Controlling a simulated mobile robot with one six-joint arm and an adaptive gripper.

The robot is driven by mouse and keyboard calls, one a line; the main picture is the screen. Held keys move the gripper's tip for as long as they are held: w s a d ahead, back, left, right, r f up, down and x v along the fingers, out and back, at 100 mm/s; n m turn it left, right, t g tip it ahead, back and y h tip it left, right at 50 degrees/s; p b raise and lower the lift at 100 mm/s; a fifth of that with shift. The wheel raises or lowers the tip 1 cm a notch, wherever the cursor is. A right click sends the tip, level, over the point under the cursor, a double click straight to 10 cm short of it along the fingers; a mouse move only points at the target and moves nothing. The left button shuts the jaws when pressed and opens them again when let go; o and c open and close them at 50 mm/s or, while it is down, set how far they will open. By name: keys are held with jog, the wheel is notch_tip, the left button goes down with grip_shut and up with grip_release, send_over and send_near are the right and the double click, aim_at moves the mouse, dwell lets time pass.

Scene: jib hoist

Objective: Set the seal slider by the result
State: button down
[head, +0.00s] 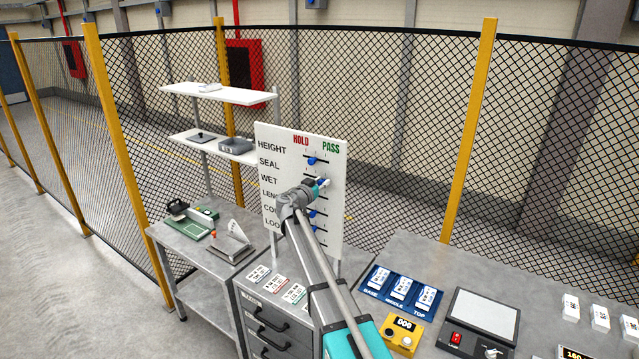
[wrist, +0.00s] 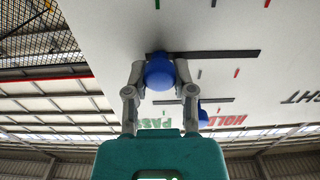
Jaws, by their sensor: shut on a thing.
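A white board (head: 268,150) carries labelled slider rows, with HOLD in red at left and PASS in green at right. My gripper (head: 318,185) is at the second row, SEAL. In the wrist view my gripper (wrist: 160,70) has both fingers closed around the blue seal knob (wrist: 159,76). The seal knob (head: 325,182) sits at the PASS end of its dark slot (wrist: 225,54). The height knob (head: 312,161) is above, nearer the HOLD side of its slot; it also shows in the wrist view (wrist: 203,118). My arm hides parts of the lower rows.
A left bench (head: 196,265) holds instruments. White shelves (head: 222,93) and a mesh fence stand behind.

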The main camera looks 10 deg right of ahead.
jog(key=shift+c, duration=2.2)
grip_release()
jog(key=shift+s+d, duration=0.1)
jog(key=shift+s, duration=0.05)
jog(key=v, duration=1.2)
